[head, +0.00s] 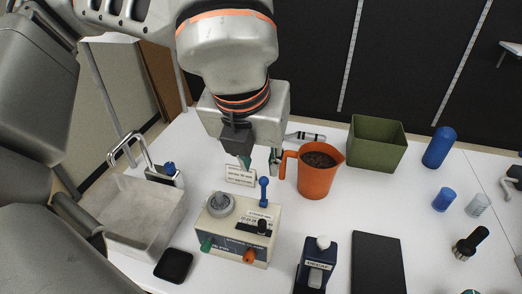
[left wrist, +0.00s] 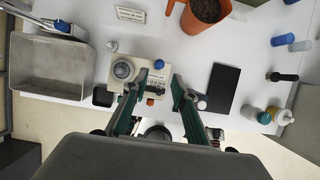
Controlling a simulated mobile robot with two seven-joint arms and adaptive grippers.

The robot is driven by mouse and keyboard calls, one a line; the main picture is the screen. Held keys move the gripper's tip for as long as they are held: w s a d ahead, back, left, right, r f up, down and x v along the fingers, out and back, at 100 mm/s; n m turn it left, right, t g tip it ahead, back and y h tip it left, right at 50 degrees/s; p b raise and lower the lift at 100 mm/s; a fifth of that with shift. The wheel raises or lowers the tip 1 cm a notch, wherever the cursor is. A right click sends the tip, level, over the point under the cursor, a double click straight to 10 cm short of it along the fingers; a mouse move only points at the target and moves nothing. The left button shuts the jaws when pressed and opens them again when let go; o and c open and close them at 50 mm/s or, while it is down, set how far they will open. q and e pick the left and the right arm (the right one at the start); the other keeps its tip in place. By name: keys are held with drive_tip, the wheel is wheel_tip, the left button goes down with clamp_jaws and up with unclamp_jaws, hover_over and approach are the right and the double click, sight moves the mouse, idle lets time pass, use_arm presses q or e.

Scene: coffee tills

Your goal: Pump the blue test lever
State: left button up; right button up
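The blue test lever (head: 263,190) stands upright at the back right of a beige test box (head: 223,232). The box also bears a grey round dial, a black slider and green and orange knobs along its front. In the left wrist view the lever's blue knob (left wrist: 158,64) shows from above, on the box (left wrist: 121,82). My left gripper (head: 260,162) is open and empty, pointing down above and behind the lever. In the left wrist view its fingertips (left wrist: 156,84) are spread, with the lever's knob just beyond them, apart from both. My right gripper is not in view.
An orange jug (head: 316,181) with dark contents stands close to the right of my left gripper, before a green bin (head: 377,144). A grey basin (head: 128,222) lies left. A dark blue device (head: 315,268) and a black mat (head: 378,264) lie to the front right.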

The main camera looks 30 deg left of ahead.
sight(264, 178)
use_arm(q)
drive_tip(key=b+x, duration=0.2)
drive_tip(key=x, duration=0.5)
drive_tip(key=shift+w+a+f, duration=0.1)
drive_tip(key=shift+f, duration=0.15)
drive_tip(key=shift+w+f, duration=0.1)
drive_tip(key=c, duration=0.8)
